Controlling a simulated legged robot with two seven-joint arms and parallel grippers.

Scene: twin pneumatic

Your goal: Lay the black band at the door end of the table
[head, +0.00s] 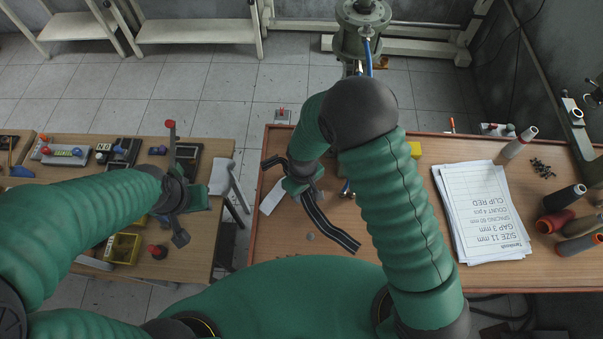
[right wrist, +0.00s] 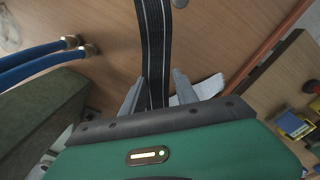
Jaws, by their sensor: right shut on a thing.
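The black band (head: 326,224) has pale lengthwise stripes. In the head view it runs from my right gripper (head: 300,186) down and right over the brown table (head: 385,262). In the right wrist view the band (right wrist: 155,45) passes between the two fingers of my right gripper (right wrist: 157,95), which is shut on it. Whether the band's far end touches the table is unclear. My left gripper (head: 184,195) is above the side bench at left, away from the band; its fingertips are not clear enough to read.
Printed sheets (head: 483,210) lie on the table's right half, with dark spools (head: 562,222) beyond. A pale card (head: 272,197) lies near the left edge. Blue hoses (right wrist: 40,60) show in the wrist view. A gap separates the table from the bench (head: 90,190), which holds trays and parts.

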